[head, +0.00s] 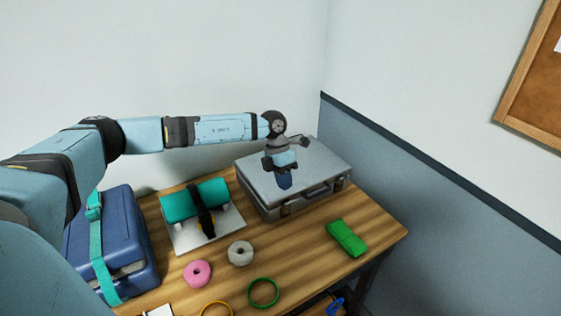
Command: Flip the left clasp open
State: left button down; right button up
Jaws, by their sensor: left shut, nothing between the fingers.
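A grey metal case (252,182) lies flat and closed on the wooden table, in the back right part of the head view. Its front has a handle (318,190) in the middle and a clasp on either side. The left clasp (286,210) is on the front near the left end; it is small, and I cannot tell its exact position. My left gripper (284,184) points down over the front part of the case lid, a little above and behind the left clasp. It is shut and empty. My right gripper is not in view.
A blue case (130,235) with a teal strap stands at the left. A teal roll (180,203) is strapped on a white stand. A grey ring (240,253), a pink ring (197,273), a green hoop (263,292) and a green bundle (347,238) lie in front. A wall stands behind.

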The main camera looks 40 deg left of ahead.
aim_at(290, 202)
pick_arm(q)
jog(key=x, duration=0.4)
jog(key=shift+d+f+p, duration=0.1)
jog(key=shift+f+p, duration=0.05)
jog(key=shift+p, duration=0.2)
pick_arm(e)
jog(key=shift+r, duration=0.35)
pick_arm(q)
jog(key=shift+w+d+f, duration=0.1)
jog(key=shift+f, duration=0.05)
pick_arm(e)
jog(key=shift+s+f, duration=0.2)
